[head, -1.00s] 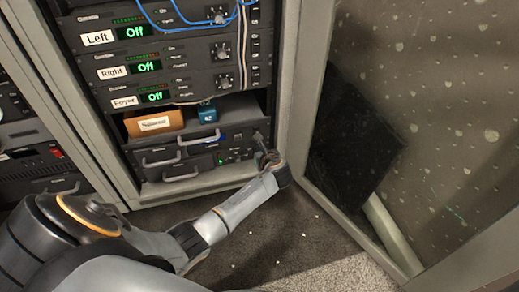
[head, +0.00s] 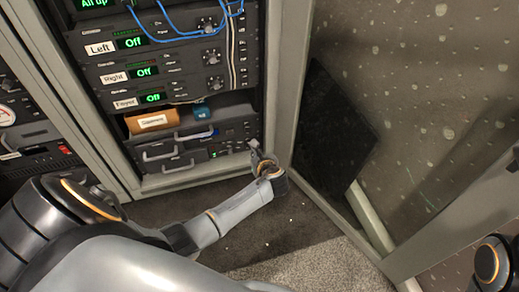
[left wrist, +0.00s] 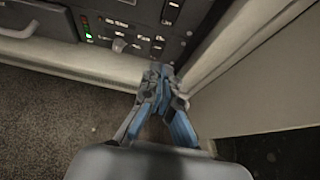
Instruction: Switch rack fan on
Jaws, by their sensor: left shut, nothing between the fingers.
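The rack's lowest unit (head: 222,152) is a dark panel with small controls at its right end. In the left wrist view this panel (left wrist: 105,30) shows a lit green light, a grey rounded knob (left wrist: 119,45) and several small pale labels, too blurred to read. I cannot tell which control is the rack fan's. My left gripper (head: 257,155) is shut and empty at the panel's lower right corner. In the left wrist view its fingertips (left wrist: 158,72) are together in front of the rack's bottom edge, to the right of the knob. My right gripper is out of view.
Units labelled Left, Right and Foyer (head: 126,103) read Off above. An orange-brown box (head: 152,120) and a blue box (head: 202,112) sit on the shelf. The rack's right post (head: 286,90) and a speckled panel (head: 420,100) stand close on the right.

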